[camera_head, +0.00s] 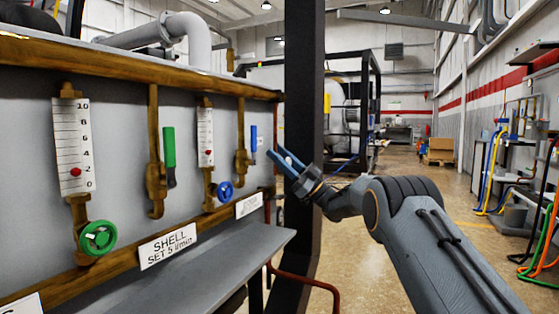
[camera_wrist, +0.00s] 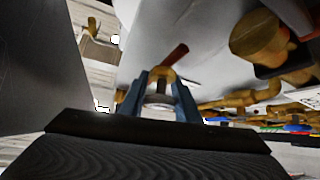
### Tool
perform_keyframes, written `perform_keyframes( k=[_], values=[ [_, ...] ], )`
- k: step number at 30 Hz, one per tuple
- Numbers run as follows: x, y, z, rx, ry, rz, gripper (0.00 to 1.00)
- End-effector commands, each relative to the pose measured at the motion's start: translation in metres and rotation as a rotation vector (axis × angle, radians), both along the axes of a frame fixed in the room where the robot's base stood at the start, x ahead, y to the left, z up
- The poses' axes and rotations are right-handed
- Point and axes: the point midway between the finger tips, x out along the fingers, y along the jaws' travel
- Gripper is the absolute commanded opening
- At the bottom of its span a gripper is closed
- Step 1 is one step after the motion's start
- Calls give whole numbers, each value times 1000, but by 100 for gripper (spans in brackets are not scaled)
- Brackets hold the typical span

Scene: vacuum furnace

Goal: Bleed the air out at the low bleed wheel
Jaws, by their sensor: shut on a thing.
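My gripper (camera_head: 277,153) is at the right end of the grey panel in the head view, its blue fingers pointing left towards the panel. In the wrist view, my gripper (camera_wrist: 162,80) is shut on a small brass-coloured piece (camera_wrist: 162,73) with a rounded top. The fingers hide part of it, and I cannot tell for sure whether it is the low bleed wheel. A dark red bar (camera_wrist: 174,55) rises just beyond it. In the head view what the fingers hold is not visible.
The panel carries a green wheel (camera_head: 97,238), a blue wheel (camera_head: 225,191), a green lever (camera_head: 169,147) and a blue lever (camera_head: 253,138). A grey shelf (camera_head: 200,262) juts out below. A dark post (camera_head: 303,80) stands behind my gripper.

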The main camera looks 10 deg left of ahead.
Motion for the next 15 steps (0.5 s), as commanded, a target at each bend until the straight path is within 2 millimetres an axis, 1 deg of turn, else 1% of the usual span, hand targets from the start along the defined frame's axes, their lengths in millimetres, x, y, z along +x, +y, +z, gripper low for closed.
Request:
perform_keyframes(
  k=[11,12,15],
  values=[
    [0,0,-1,-2,-3,-1,7],
    [0,0,-1,-2,-3,-1,33],
    [0,0,0,-2,-2,0,48]
  ],
)
